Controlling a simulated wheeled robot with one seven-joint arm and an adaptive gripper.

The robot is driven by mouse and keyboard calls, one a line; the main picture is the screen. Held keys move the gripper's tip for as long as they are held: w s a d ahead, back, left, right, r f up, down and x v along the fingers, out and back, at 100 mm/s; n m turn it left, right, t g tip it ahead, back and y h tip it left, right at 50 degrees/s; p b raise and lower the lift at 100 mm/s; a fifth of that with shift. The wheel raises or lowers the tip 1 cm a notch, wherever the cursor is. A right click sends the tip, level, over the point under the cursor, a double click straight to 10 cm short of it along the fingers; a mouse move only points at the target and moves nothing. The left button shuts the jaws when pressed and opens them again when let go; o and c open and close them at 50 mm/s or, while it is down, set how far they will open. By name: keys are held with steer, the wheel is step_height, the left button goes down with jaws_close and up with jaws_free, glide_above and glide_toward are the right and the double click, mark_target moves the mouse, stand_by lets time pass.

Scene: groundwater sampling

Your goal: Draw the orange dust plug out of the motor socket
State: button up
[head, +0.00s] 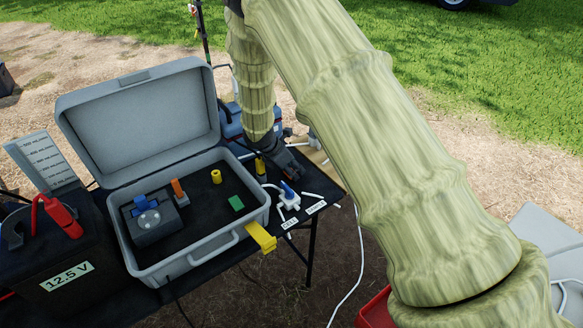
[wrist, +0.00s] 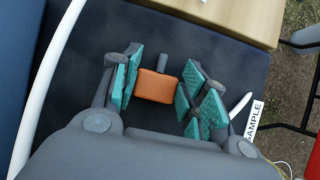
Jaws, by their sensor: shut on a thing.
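My gripper (wrist: 160,90) is shut on an orange block-shaped plug (wrist: 157,87), held between its teal pads. A short grey stub (wrist: 162,63) shows at the plug's far end; I cannot tell if it is part of the plug. No socket is clearly visible around the plug, and I cannot tell whether it is seated in one. In the head view my gripper (head: 283,165) is low over the dark table, right of the open grey case, and the held plug is not distinguishable there. Another upright orange piece (head: 179,188) stands inside the case.
A white fitting with a blue top (head: 289,196) and white tubing lie near the table edge. A SAMPLE label (wrist: 254,120) is right of my gripper.

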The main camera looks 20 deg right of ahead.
steer(key=shift+s+a+f, duration=0.1)
steer(key=shift+s+f, duration=0.3)
steer(key=shift+f, duration=0.25)
steer(key=o, duration=0.8)
steer(key=shift+o, duration=1.3)
steer(key=shift+w+f, duration=0.15)
steer(key=shift+f, duration=0.15)
steer(key=shift+w+r, duration=0.15)
steer(key=shift+r, duration=0.1)
steer(key=shift+a+r, duration=0.15)
steer(key=shift+r, duration=0.25)
steer(key=shift+v, duration=3.6)
